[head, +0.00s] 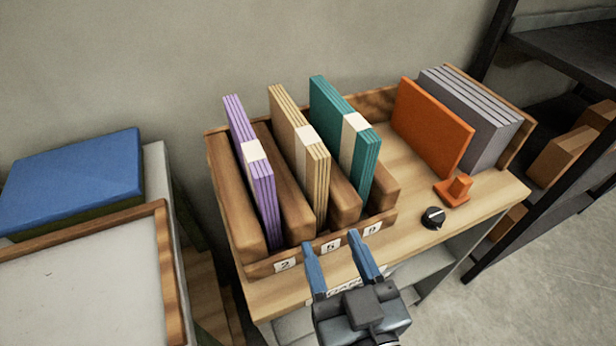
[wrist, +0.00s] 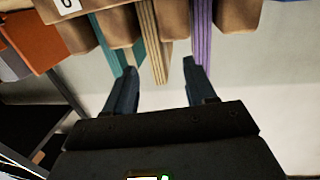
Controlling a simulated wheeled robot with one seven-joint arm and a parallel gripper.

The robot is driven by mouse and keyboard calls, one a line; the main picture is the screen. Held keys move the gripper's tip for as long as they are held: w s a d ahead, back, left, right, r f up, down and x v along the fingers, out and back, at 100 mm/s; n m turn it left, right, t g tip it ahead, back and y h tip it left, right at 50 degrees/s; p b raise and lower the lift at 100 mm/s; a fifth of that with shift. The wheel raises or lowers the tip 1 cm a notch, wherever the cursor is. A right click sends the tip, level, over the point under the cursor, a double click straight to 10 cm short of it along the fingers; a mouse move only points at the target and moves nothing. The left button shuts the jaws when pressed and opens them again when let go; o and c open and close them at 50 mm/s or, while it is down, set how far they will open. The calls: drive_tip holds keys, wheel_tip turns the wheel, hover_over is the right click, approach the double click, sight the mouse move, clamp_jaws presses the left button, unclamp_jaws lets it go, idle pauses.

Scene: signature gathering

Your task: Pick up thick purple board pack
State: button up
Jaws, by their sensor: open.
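The purple board pack (head: 251,165) stands upright in the leftmost slot of a wooden rack (head: 262,268), with a pale band around it. A tan pack (head: 298,150) stands in the middle slot and a teal pack (head: 345,135) in the right slot. My gripper (head: 334,242) is open and empty at the front of the rack, to the right of the purple pack and apart from it. In the wrist view the purple pack (wrist: 202,38) shows beside the right finger of my gripper (wrist: 160,66), and the tan pack (wrist: 152,40) shows between and beyond the fingers.
Wooden dividers separate the packs, and number labels line the rack's front. An orange board (head: 432,127), grey boards (head: 472,115), an orange piece (head: 453,190) and a black knob (head: 433,217) are at right. A blue-topped stack (head: 75,178) and a wood-rimmed tray (head: 165,260) are at left.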

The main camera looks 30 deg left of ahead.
sight(263, 202)
drive_tip(key=a+r, duration=0.1)
drive_tip(key=a, duration=0.2)
drive_tip(key=a+n+g+y, duration=0.1)
drive_tip(key=a, duration=0.2)
drive_tip(key=a+r+y+b, duration=0.1)
drive_tip(key=a, duration=0.2)
drive_tip(key=shift+w+a+r+n+g, duration=0.2)
drive_tip(key=shift+a+r+n+g, duration=0.1)
drive_tip(key=shift+a, duration=0.05)
drive_tip(key=shift+x, duration=1.15)
drive_tip(key=x, duration=0.5)
drive_tip(key=shift+w+d+r+p, duration=0.2)
drive_tip(key=shift+w+r+p, duration=0.05)
drive_tip(key=shift+w+p, duration=0.1)
drive_tip(key=shift+s, duration=0.1)
clamp_jaws()
drive_tip(key=shift+r, duration=0.1)
